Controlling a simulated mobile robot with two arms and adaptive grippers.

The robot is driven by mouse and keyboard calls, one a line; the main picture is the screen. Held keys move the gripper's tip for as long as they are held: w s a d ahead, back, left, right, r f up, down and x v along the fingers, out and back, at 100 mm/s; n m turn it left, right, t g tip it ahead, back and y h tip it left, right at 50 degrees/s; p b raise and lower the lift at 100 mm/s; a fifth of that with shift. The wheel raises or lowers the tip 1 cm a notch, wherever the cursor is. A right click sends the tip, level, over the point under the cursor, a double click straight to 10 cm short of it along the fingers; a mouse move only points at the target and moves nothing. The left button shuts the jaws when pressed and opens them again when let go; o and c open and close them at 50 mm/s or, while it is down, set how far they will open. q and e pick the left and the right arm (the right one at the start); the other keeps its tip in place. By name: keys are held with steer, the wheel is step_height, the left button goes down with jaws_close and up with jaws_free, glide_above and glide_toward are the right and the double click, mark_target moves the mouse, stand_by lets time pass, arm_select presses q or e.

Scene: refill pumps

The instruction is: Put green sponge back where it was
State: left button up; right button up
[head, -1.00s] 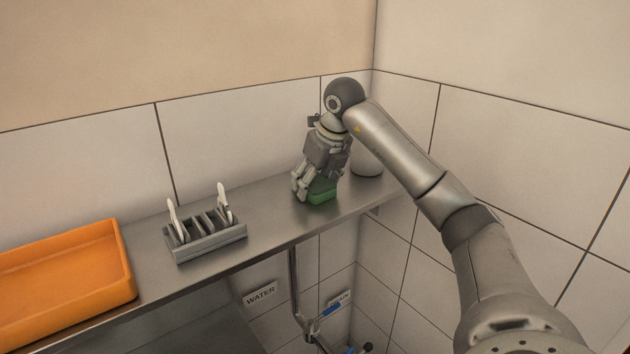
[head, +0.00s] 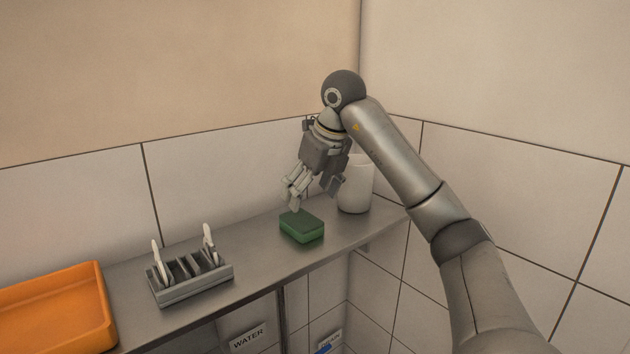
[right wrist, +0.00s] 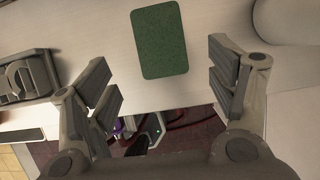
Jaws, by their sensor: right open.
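The green sponge (head: 302,227) lies flat on the metal shelf (head: 255,250), between the grey rack and the white canister. My right gripper (head: 312,196) is open and empty just above and behind the sponge, apart from it. In the right wrist view the sponge (right wrist: 160,41) shows whole, beyond the fingertips and between the lines of the two open fingers (right wrist: 163,82). My left gripper is not in view.
A grey rack (head: 192,283) with white upright pieces stands left of the sponge. An orange tray (head: 60,310) sits at the far left. A white canister (head: 356,185) stands close behind my right gripper, near the wall corner. Bare shelf lies between rack and sponge.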

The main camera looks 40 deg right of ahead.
steer(key=p+v, duration=0.1)
steer(key=v, duration=0.2)
steer(key=shift+s+r, duration=0.1)
steer(key=shift+r, duration=0.15)
steer(key=shift+f, duration=0.1)
stand_by(0.4)
